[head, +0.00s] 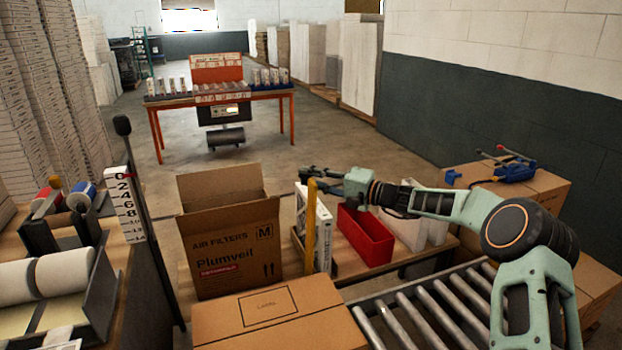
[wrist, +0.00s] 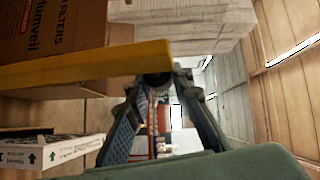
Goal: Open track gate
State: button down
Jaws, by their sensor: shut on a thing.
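The track gate appears as a yellow upright bar (head: 310,240) between the open Plumveil carton and the white boxed filter in the head view. In the wrist view the yellow bar (wrist: 80,70) crosses from the left edge and ends in front of my fingers, with a dark round piece below its end. My gripper (head: 311,177) is at the top of the bar, reaching in from the right. In the wrist view my gripper (wrist: 163,82) is shut on the bar's end. The exact contact is partly hidden.
The open Plumveil carton (head: 235,245) stands left of the bar. A white boxed filter (head: 322,228) and a red bin (head: 365,236) are to its right. A closed carton (head: 275,318) and the roller conveyor (head: 425,315) are in front. An orange table (head: 222,97) stands far back.

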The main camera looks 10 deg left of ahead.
jog(key=c, duration=1.7)
grip_release()
jog(key=shift+d, duration=0.1)
jog(key=v, duration=1.2)
